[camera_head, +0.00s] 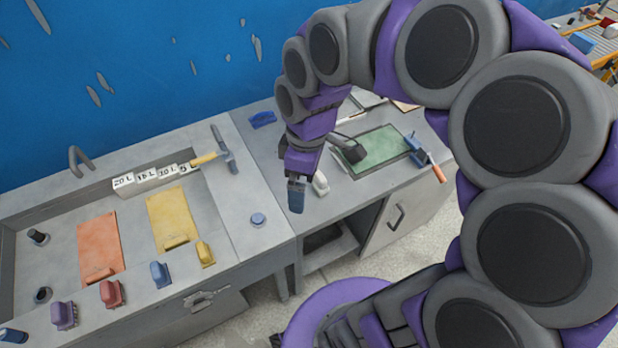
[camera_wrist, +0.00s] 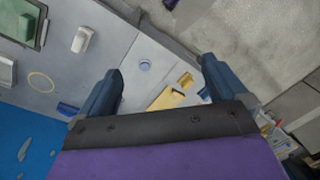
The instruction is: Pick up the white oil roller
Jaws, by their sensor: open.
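A small off-white block-shaped tool (camera_head: 320,183) stands on the grey counter just right of my gripper. A similar white piece shows at upper left in the wrist view (camera_wrist: 82,40), outside my fingers. A roller-like tool with an orange handle (camera_head: 438,173) lies at the right edge of the green panel (camera_head: 382,148). I cannot tell for certain which of these is the white oil roller. My gripper (camera_head: 297,194) points down above the counter. In the wrist view its two dark blue fingers (camera_wrist: 160,88) are wide apart with nothing held between them.
Orange (camera_head: 100,245) and yellow (camera_head: 172,215) panels lie in the recessed tray, with several coloured tools along the front. A blue round knob (camera_head: 258,220) is left of my gripper. A blue wall (camera_head: 130,70) stands behind.

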